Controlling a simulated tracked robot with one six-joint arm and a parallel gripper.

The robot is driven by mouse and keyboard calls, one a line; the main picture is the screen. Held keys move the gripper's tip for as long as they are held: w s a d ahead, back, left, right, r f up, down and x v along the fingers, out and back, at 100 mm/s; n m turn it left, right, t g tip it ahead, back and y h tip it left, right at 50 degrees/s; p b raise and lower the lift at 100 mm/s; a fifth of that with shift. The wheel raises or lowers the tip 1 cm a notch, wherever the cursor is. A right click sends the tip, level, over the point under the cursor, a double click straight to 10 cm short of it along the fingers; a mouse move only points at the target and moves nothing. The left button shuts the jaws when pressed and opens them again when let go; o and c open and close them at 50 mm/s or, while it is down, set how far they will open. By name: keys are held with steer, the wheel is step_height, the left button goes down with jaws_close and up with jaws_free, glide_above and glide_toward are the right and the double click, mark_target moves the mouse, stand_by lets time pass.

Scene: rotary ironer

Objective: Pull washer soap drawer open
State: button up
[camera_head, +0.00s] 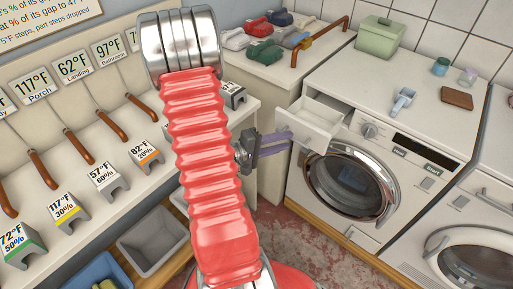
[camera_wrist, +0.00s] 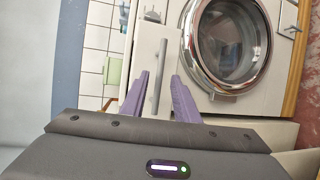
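The washer (camera_head: 345,175) is white with a round glass door, right of centre in the head view. Its soap drawer (camera_head: 308,128) stands out from the upper left of the washer front, and its hollow inside shows. In the wrist view the white drawer front (camera_wrist: 148,50) carries a grey bar handle (camera_wrist: 160,75). My gripper (camera_head: 288,142) is close in front of the drawer. In the wrist view its purple fingers (camera_wrist: 161,82) are apart, one on each side of the handle's lower part, with gaps visible. I cannot tell whether either finger touches the handle.
A second washer (camera_head: 470,255) stands to the right. A blue scoop (camera_head: 403,99), a brown block (camera_head: 457,98) and small jars sit on the washer top. A counter with irons (camera_head: 262,52) and a green box (camera_head: 379,37) are behind. A shelf with tagged stands (camera_head: 68,208) is left.

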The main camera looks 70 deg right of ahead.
steer(key=v, duration=1.1)
steer(key=shift+w+a, duration=0.2)
steer(key=shift+a, duration=0.15)
steer(key=shift+r, duration=0.1)
stand_by(0.4)
steer(key=s+a+f+n+y, duration=0.2)
steer(key=a+f+y, duration=0.25)
steer(key=a, duration=0.25)
steer(key=w+a+r+n+t+y, duration=0.2)
steer(key=w+a+r+t+y, duration=0.15)
steer(key=w+a+t, duration=0.45)
steer(key=w+a+r+n+t+y, duration=0.1)
steer(key=w+a+r+t, duration=0.3)
steer(key=a, duration=0.3)
steer(key=w+a+r+n+t+y, duration=0.1)
steer(key=w+a+r, duration=0.3)
steer(key=w+a, duration=0.3)
steer(key=a+r+n+t+y, duration=0.1)
steer(key=a+r+t, duration=0.3)
steer(key=a+r, duration=0.5)
steer(key=shift+w+a+n, duration=0.4)
steer(key=shift+n, duration=0.3)
